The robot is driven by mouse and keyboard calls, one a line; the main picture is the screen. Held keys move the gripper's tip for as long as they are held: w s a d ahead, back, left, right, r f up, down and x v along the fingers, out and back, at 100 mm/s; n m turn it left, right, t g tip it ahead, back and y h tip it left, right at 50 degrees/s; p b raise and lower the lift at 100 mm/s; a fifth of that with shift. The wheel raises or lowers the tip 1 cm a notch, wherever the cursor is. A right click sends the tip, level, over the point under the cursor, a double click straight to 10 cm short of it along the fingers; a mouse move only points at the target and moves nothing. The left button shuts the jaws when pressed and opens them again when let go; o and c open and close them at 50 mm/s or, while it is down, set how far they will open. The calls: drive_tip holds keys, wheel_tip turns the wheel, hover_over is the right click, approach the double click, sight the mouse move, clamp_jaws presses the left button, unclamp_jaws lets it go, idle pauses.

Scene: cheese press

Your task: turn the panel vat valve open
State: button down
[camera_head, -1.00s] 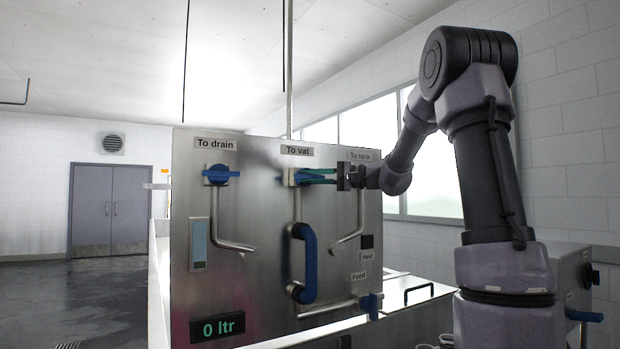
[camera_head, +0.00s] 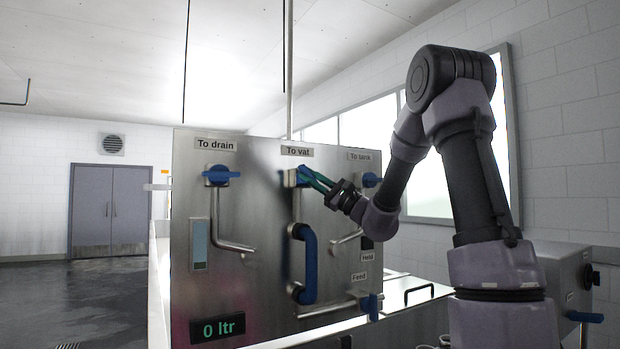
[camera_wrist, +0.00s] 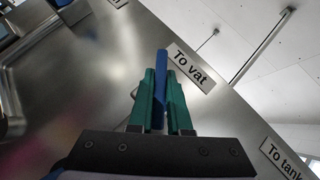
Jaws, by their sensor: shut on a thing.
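The vat valve's blue handle (camera_head: 304,174) sits below the "To vat" label (camera_head: 297,151) on the steel panel (camera_head: 255,250). My gripper (camera_head: 316,180) is shut on this handle, its green fingers on either side. The handle and fingers now slope down to the right from the valve. In the wrist view the blue handle (camera_wrist: 160,90) stands between the two green fingers (camera_wrist: 160,100), with the "To vat" label (camera_wrist: 190,68) close beside its tip. The fingers hide part of the handle.
The drain valve handle (camera_head: 221,175) is to the left and the tank valve handle (camera_head: 371,180) to the right. A large blue grip (camera_head: 308,263) is below the vat valve. The display (camera_head: 217,328) reads 0 ltr. The floor at left is clear.

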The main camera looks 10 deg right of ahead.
drive_tip(key=m+t+h, duration=0.1)
drive_tip(key=m+t, duration=0.1)
drive_tip(key=m+t+h, duration=0.1)
drive_tip(key=m+t, duration=0.1)
drive_tip(key=m, duration=0.1)
drive_tip(key=m+t+h, duration=0.1)
drive_tip(key=m+t, duration=0.1)
drive_tip(key=m, duration=0.1)
drive_tip(key=shift+w+d+f+h, duration=0.1)
drive_tip(key=shift+d+f+h, duration=0.05)
drive_tip(key=shift+f+h, duration=0.2)
drive_tip(key=shift+m+t+h, duration=1.1)
drive_tip(key=shift+m+h, duration=0.75)
drive_tip(key=shift+m, duration=0.4)
drive_tip(key=shift+m+t+h, duration=1.1)
drive_tip(key=shift+m+h, duration=0.7)
drive_tip(key=shift+m, duration=0.85)
drive_tip(key=c, duration=0.9)
unclamp_jaws()
drive_tip(key=shift+o, duration=0.2)
drive_tip(key=shift+w, duration=0.15)
drive_tip(key=shift+r, duration=0.1)
drive_tip(key=v, duration=1.1)
drive_tip(key=shift+a, duration=0.25)
